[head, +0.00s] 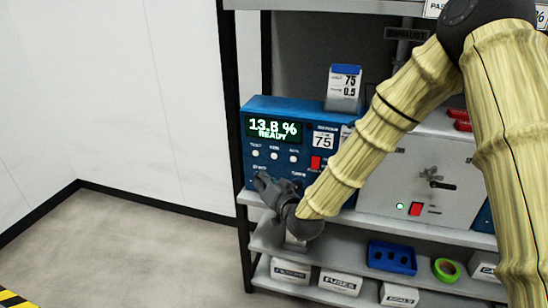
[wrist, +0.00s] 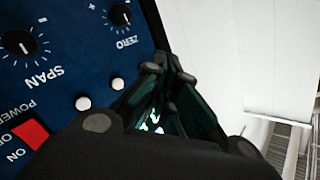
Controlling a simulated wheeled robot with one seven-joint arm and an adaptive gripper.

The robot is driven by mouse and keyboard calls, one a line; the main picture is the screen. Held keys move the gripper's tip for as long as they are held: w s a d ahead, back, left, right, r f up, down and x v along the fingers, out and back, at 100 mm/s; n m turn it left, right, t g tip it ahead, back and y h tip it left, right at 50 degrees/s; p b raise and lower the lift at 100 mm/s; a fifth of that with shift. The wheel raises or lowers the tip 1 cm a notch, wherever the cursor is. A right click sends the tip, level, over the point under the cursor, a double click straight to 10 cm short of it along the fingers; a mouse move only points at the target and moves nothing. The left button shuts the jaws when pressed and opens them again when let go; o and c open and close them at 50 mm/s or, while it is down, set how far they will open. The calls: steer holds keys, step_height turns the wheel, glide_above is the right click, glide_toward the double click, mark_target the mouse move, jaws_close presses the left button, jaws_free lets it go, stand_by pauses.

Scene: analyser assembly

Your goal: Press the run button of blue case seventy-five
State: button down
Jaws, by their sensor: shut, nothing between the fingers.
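The blue case (head: 257,177) labelled 75 stands on the rack's upper shelf. Its screen (head: 272,129) reads 13.8 % READY. Below the screen is a row of white buttons (head: 274,156); their labels are too small to read for certain. My gripper (head: 262,182) is shut and empty, in front of the case's lower left, below the buttons. In the wrist view its closed fingers (wrist: 168,72) cross the panel near its edge. Two white buttons (wrist: 83,103) show beside them there; part of the panel is hidden behind the gripper. Contact cannot be told.
A red power switch (head: 315,162) sits right of the buttons. SPAN (wrist: 19,43) and ZERO (wrist: 119,15) knobs show in the wrist view. A grey case (head: 380,193) stands to the right. Boxes and a blue bin (head: 391,257) fill lower shelves.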

steer(key=shift+w+d, duration=0.4)
steer(key=shift+w, duration=0.85)
steer(key=shift+w+d, duration=0.45)
steer(key=shift+w, duration=0.8)
steer(key=shift+w+d, duration=0.4)
steer(key=shift+w, duration=0.85)
steer(key=shift+w, duration=0.1)
steer(key=shift+w+d, duration=0.1)
steer(key=shift+w, duration=0.15)
steer(key=shift+w+d, duration=0.15)
steer(key=shift+w, duration=0.3)
steer(key=shift+s, duration=0.1)
steer(key=shift+s+a, duration=0.3)
steer(key=shift+s, duration=0.45)
steer(key=shift+s+a+b, duration=0.1)
steer(key=shift+s+a, duration=0.15)
steer(key=shift+s, duration=0.55)
steer(key=shift+s+a+b, duration=0.1)
steer(key=shift+s+a, duration=0.15)
steer(key=shift+s, duration=0.55)
steer(key=shift+s+a+b, duration=0.1)
steer(key=shift+s+a, duration=0.15)
steer(key=shift+s, duration=0.55)
